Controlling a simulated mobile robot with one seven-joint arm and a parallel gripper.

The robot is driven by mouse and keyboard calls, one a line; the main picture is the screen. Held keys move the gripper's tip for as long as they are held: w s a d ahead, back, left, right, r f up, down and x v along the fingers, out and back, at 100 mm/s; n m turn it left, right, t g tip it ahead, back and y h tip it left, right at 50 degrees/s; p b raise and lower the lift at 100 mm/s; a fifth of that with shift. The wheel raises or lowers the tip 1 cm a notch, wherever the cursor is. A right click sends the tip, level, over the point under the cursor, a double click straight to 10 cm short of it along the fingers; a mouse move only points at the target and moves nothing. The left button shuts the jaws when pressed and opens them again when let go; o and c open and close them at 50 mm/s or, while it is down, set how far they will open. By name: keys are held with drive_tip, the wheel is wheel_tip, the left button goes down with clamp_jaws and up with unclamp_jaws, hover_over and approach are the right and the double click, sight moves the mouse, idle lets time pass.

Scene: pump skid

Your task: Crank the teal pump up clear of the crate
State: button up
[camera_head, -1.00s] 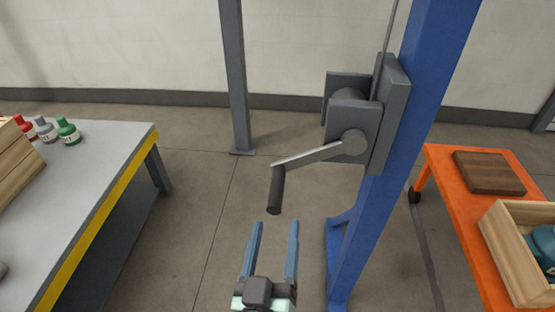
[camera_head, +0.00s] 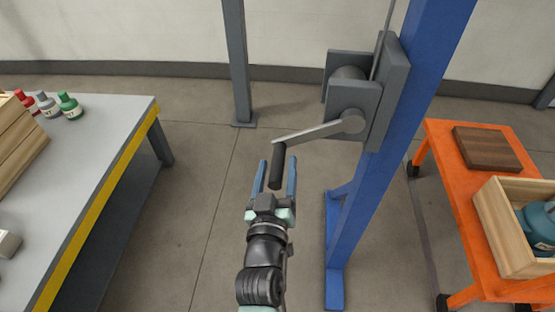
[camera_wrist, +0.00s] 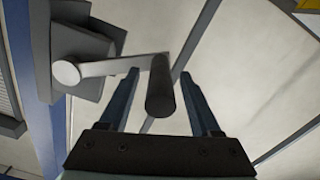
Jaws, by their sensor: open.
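The winch (camera_head: 358,95) is a grey housing on the blue post, with a crank arm (camera_head: 308,133) reaching left and down to a dark grip (camera_head: 277,166). My gripper (camera_head: 277,167) is open, its two blue fingers on either side of the dark grip. In the wrist view the grip (camera_wrist: 160,88) hangs between the open fingertips (camera_wrist: 160,78), with gaps on both sides. The teal pump (camera_head: 541,225) sits in the wooden crate (camera_head: 497,228) at the right, partly cut off by the picture edge.
The crate stands on an orange cart (camera_head: 450,172) beside a dark wooden block (camera_head: 487,148). A grey bench (camera_head: 105,140) with a yellow edge and several small bottles (camera_head: 70,105) is at the left. The blue post (camera_head: 372,190) rises just right of my gripper. Open floor lies between bench and post.

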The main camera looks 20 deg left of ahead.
drive_tip(key=shift+w+a, duration=0.25)
drive_tip(key=shift+w, duration=0.45)
clamp_jaws()
idle(1.1)
